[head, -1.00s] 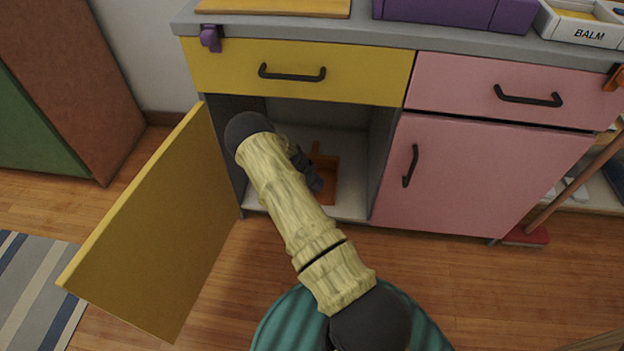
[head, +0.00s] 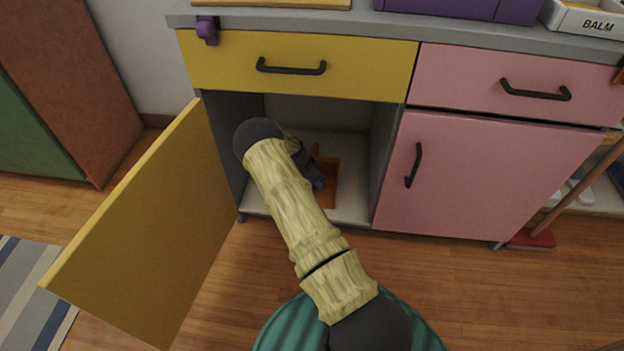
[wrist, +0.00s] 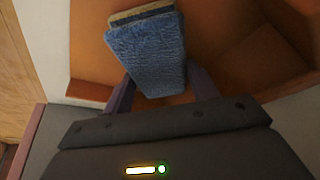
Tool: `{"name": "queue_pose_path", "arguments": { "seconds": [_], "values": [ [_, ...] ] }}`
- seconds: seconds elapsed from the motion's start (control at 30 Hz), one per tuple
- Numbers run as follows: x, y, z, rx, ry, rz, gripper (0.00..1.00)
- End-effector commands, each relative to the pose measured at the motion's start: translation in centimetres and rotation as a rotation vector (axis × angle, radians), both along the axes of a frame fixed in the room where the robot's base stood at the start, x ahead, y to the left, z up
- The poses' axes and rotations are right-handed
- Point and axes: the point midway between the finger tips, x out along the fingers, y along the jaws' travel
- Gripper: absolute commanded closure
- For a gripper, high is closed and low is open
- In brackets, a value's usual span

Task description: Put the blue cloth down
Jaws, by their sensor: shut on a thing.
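The blue cloth (wrist: 148,55) is a folded, thick pad with a tan layer at its far edge. In the wrist view it sits between the two fingers of my gripper (wrist: 161,88), which is shut on it. Beneath and around it is an orange open tray-like thing (wrist: 245,55) with raised sides. I cannot tell whether the cloth touches it. In the head view my gripper (head: 314,176) is inside the open lower cabinet, partly hidden by my arm, over the orange thing (head: 329,193) on the cabinet floor (head: 347,210).
The yellow door (head: 150,230) stands open at the left. A grey partition (head: 384,150) and a pink closed door (head: 480,185) bound the right. A yellow drawer (head: 300,66) is shut above the opening. A red-headed broom (head: 532,239) leans at the far right.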

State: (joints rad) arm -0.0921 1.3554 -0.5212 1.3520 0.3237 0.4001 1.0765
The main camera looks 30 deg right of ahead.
Motion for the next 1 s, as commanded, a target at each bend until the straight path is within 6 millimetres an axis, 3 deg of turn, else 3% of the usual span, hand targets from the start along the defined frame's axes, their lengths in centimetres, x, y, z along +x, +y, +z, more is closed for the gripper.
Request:
{"name": "queue_pose_path", "arguments": {
  "seconds": [0.03,0.07,0.17,0.57,1.0],
  "values": [
    [0.0,0.0,-0.3,0.0,0.0,0.0,0.67],
    [0.0,0.0,-0.3,0.0,0.0,0.0,0.4],
    [0.0,0.0,-0.2,0.0,0.0,0.0,0.2],
    [0.0,0.1,0.4,0.0,0.0,0.001,0.2],
    [-0.4,2.3,6.1,0.0,0.0,0.001,0.2]
  ]
}}
